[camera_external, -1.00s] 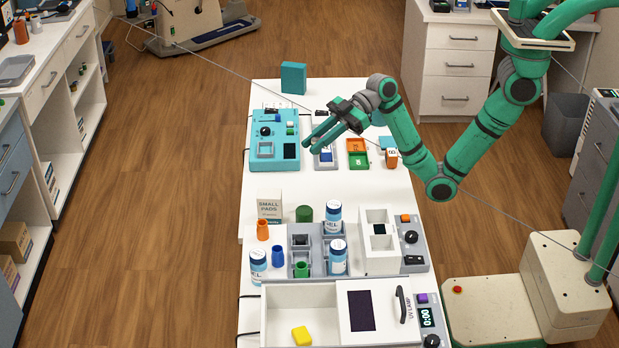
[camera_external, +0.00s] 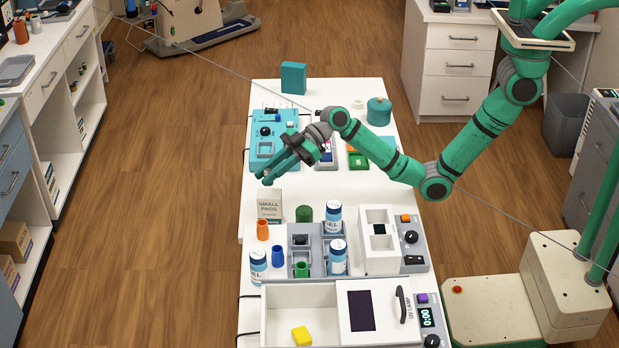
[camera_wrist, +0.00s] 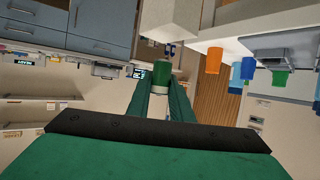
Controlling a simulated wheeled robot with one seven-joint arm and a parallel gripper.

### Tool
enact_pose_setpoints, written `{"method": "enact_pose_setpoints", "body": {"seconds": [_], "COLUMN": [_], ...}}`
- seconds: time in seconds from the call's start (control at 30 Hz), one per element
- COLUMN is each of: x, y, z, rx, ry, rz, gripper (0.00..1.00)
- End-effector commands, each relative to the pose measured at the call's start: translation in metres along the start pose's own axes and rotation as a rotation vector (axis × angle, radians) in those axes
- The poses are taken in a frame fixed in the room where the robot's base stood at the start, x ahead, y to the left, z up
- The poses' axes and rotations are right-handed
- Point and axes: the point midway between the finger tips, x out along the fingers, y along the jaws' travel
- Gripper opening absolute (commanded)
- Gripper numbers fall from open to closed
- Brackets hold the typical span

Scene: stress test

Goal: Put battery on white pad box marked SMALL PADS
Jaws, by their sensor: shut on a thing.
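The white pad box marked SMALL PADS (camera_external: 269,204) stands upright on the white bench, behind the orange cup. My gripper (camera_external: 266,180) is just above the box's top edge and slightly left of its middle in the external view. In the wrist view, my gripper (camera_wrist: 161,88) is shut on a small green and white cylinder, the battery (camera_wrist: 161,70), held between the fingertips.
White-capped bottles (camera_external: 334,217) stand to the right. A teal device (camera_external: 265,130) lies behind. Bench left of the box is narrow.

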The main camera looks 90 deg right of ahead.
Motion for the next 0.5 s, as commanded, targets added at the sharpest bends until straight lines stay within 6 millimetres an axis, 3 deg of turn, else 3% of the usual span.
{"method": "enact_pose_setpoints", "body": {"seconds": [0.23, 0.5], "x": [0.013, 0.013], "y": [0.001, 0.001], "z": [0.028, 0.030], "rx": [0.002, 0.001], "ry": [-0.001, 0.000], "rz": [0.000, 0.000], "gripper": [0.00, 0.00]}}
